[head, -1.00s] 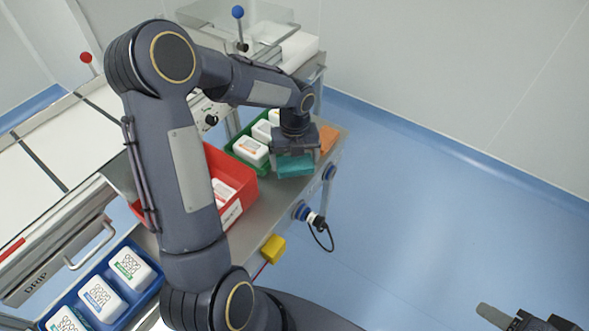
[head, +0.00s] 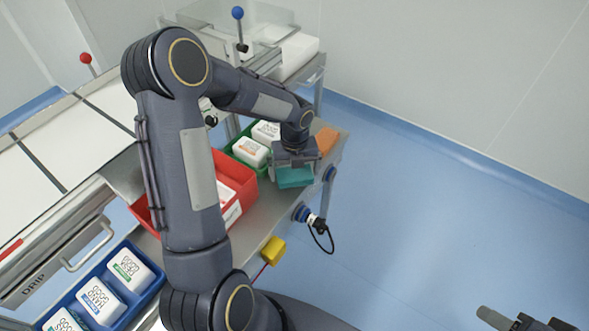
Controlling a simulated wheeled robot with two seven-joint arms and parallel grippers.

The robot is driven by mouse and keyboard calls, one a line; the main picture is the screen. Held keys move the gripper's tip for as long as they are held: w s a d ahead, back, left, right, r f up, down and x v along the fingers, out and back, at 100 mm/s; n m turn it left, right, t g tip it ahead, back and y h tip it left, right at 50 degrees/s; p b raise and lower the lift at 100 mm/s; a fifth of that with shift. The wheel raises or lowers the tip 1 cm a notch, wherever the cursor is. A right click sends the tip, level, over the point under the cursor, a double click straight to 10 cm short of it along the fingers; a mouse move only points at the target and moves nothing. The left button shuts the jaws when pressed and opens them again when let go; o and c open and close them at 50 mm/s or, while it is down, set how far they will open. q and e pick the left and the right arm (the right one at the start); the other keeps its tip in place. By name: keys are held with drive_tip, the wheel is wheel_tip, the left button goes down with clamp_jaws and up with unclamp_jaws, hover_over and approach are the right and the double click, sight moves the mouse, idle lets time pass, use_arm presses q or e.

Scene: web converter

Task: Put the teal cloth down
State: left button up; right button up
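The teal cloth (head: 295,177) is a small folded block at the right part of the steel side shelf (head: 262,217), near its front edge. My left gripper (head: 294,166) is directly above it, pointing down, with its fingers at the cloth's two sides. The cloth appears to be at shelf level. Whether the fingers press on it or stand slightly apart is too small to tell. My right gripper (head: 520,322) is at the bottom right corner, partly cut off by the frame edge, far from the cloth.
An orange cloth (head: 326,139) lies just behind the teal one. A green bin (head: 238,158) with white packs and a red bin (head: 233,213) stand to the left. A blue bin (head: 146,302) holds several packs at lower left. A yellow block (head: 273,250) sits at the shelf's front edge.

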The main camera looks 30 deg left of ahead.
sight(295, 173)
use_arm(q)
drive_tip(key=s+r+n+t+p, duration=0.1)
drive_tip(key=s+r+n, duration=0.25)
drive_tip(key=r, duration=0.55)
drive_tip(key=s+r+n+p, duration=0.15)
drive_tip(key=r+n, duration=0.25)
drive_tip(key=r, duration=0.5)
drive_tip(key=s+d+n+t+h, duration=0.1)
drive_tip(key=s+d+n+t, duration=0.1)
drive_tip(key=s+n, duration=0.6)
drive_tip(key=s+d+r+n+t+h, duration=0.1)
drive_tip(key=s+d+n+t+h, duration=0.1)
drive_tip(key=s+d+n, duration=0.3)
drive_tip(key=s+n, duration=0.4)
drive_tip(key=n, duration=0.5)
drive_tip(key=shift+d+r+t+h+b, duration=0.2)
drive_tip(key=shift+t+h+b, duration=0.1)
drive_tip(key=shift+t+b, duration=0.1)
drive_tip(key=shift+s, duration=0.1)
wheel_tip(295, 173, up, 6)
drive_tip(key=p, duration=0.6)
